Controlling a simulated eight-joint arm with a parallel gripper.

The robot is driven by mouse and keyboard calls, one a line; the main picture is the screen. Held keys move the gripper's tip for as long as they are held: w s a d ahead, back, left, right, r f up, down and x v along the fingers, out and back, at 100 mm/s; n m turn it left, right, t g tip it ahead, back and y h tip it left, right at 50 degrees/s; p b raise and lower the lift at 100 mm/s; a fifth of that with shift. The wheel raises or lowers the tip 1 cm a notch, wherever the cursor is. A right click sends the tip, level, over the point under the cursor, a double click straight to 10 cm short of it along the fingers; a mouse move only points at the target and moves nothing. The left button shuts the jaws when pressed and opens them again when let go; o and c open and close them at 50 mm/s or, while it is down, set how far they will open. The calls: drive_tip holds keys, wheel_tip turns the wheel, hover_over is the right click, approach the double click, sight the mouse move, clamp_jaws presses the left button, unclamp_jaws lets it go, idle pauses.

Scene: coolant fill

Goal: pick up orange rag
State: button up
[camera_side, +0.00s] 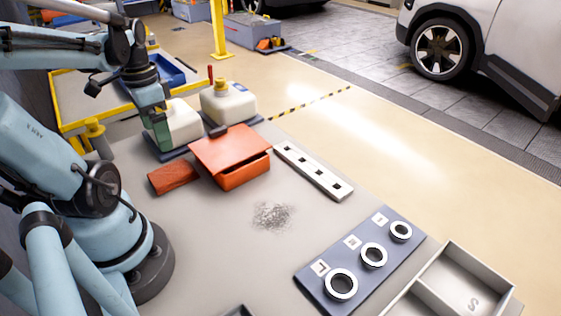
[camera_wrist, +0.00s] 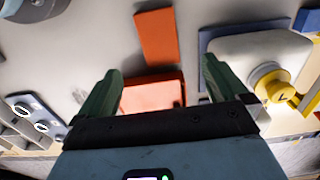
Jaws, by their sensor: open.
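A flat, folded-looking orange-red piece (camera_side: 173,177), which looks like the orange rag, lies on the grey table left of an orange box (camera_side: 243,176). In the wrist view the orange piece (camera_wrist: 157,37) lies beyond the fingertips, and the box (camera_wrist: 152,95) shows between the fingers. A flat orange sheet (camera_side: 229,148) sits tilted over the box top; I cannot tell if it is a lid or cloth. My gripper (camera_side: 160,133) has green fingers, is open and empty, and is above the table by the white jugs. It also shows in the wrist view (camera_wrist: 160,70).
Two white jugs (camera_side: 180,124) (camera_side: 229,105) stand on dark trays behind the box. A white strip with square holes (camera_side: 313,170) lies right of it. A blue panel with rings (camera_side: 322,285) and a grey divided tray (camera_side: 453,280) are at the front right.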

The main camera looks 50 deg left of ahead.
hover_over(169, 173)
drive_tip(key=f, duration=0.6)
drive_tip(key=shift+w+a, duration=0.2)
drive_tip(key=shift+s+d+f, duration=0.1)
drive_tip(key=shift+f, duration=1.35)
drive_tip(key=shift+s+d+f, duration=0.1)
drive_tip(key=shift+f, duration=1.3)
drive_tip(key=c, duration=1.1)
drive_tip(key=shift+r, duration=0.25)
wheel_tip(169, 173, up, 10)
drive_tip(key=shift+f, duration=0.25)
